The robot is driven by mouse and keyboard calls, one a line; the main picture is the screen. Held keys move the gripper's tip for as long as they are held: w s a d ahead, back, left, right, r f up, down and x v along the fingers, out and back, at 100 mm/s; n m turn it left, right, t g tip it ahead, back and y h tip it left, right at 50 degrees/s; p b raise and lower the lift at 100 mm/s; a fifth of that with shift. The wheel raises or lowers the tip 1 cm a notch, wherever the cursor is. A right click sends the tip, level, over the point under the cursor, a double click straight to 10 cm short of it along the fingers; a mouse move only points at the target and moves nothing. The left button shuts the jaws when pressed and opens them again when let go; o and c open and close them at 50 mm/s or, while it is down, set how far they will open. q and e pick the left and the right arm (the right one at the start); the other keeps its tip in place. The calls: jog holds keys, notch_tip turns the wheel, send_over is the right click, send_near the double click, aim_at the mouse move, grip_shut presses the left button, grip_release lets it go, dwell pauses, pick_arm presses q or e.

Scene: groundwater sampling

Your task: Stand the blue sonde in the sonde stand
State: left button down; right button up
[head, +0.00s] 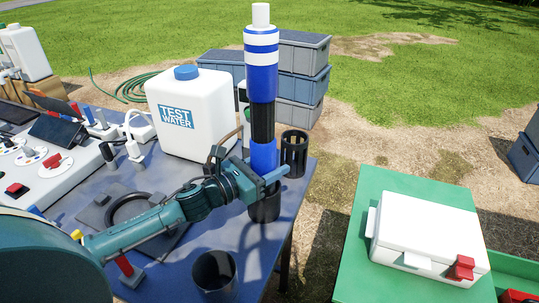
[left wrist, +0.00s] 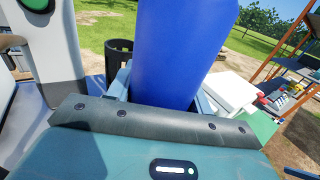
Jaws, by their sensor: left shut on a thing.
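The blue sonde (head: 262,75) stands upright in the head view, with white bands and a white cap at the top and a black section in the middle. My left gripper (head: 264,180) is shut around its lower blue part. The sonde also fills the middle of the left wrist view (left wrist: 180,50). A dark cylindrical piece (head: 264,209) shows directly below the gripper; I cannot tell whether it is the sonde's lower end or a holder around it. A black slotted cup (head: 294,153) stands just behind to the right. Which piece is the sonde stand is unclear. My right gripper is out of view.
A white TEST WATER jug (head: 192,115) stands behind my left arm. An open dark cup (head: 214,274) is at the table's front. A dark ring (head: 128,208) lies under the arm. A green table with a white case (head: 430,230) stands to the right, past a gap.

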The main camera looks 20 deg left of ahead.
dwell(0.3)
pick_arm(q)
jog(key=c, duration=1.1)
grip_release()
jog(key=shift+f, duration=0.25)
jog(key=o, duration=0.5)
jog(key=shift+r, duration=0.1)
jog(key=b+v, duration=0.2)
jog(key=v, duration=1)
jog(key=shift+s, duration=0.1)
